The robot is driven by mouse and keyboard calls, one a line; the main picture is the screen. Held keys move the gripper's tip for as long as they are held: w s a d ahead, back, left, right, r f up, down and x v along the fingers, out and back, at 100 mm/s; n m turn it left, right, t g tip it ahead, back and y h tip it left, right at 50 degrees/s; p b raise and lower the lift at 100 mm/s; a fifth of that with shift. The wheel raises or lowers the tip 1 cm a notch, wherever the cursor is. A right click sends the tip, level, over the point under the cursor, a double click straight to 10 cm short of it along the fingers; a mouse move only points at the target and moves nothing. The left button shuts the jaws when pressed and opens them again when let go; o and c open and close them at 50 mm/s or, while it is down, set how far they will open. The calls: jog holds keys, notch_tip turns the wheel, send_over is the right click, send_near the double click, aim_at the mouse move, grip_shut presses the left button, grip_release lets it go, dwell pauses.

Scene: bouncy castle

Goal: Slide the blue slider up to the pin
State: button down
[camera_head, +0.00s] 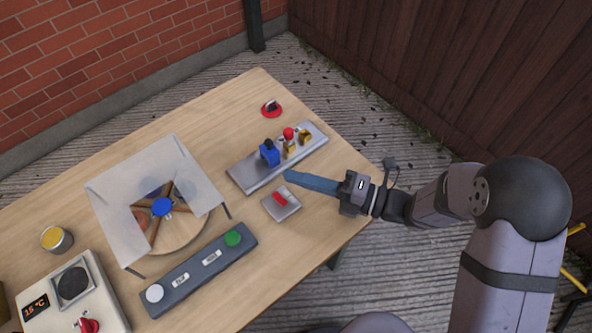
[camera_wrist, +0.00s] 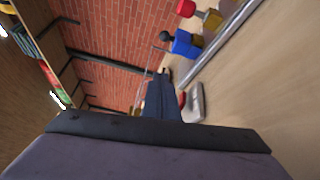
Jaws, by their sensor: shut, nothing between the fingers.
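The blue slider (camera_head: 269,153), with a black knob on top, sits on a grey metal rail plate (camera_head: 250,178). A red-topped post (camera_head: 289,133) with gold blocks stands farther along the plate, up and right of the slider, with a small space between. I take this post for the pin. In the wrist view the blue slider (camera_wrist: 184,43) and the red top (camera_wrist: 186,8) show at the upper right. My gripper (camera_head: 288,176) is shut and empty, its blue fingers reaching left near the front edge of the plate, apart from the slider. The fingers also show in the wrist view (camera_wrist: 161,92).
A small grey plate with a red switch (camera_head: 280,198) lies just below my fingers. A red-based dial (camera_head: 271,108) is behind the rail plate. A button bar (camera_head: 200,268), a clear-walled round device (camera_head: 185,240), a tin (camera_head: 56,239) and a heater box (camera_head: 95,290) stand left.

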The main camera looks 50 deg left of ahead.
aim_at(272, 144)
jog(key=x, duration=0.8)
jog(key=shift+s+a, duration=0.3)
jog(key=w, duration=0.3)
jog(key=shift+w+a+r+p, duration=0.1)
jog(key=shift+a+r+p, duration=0.15)
jog(key=shift+r+p, duration=0.1)
jog(key=shift+w+a, duration=0.1)
jog(key=shift+w, duration=0.3)
jog(key=shift+w, duration=0.45)
jog(key=w, duration=0.2)
jog(key=shift+w+p, duration=0.3)
jog(key=shift+s, duration=0.2)
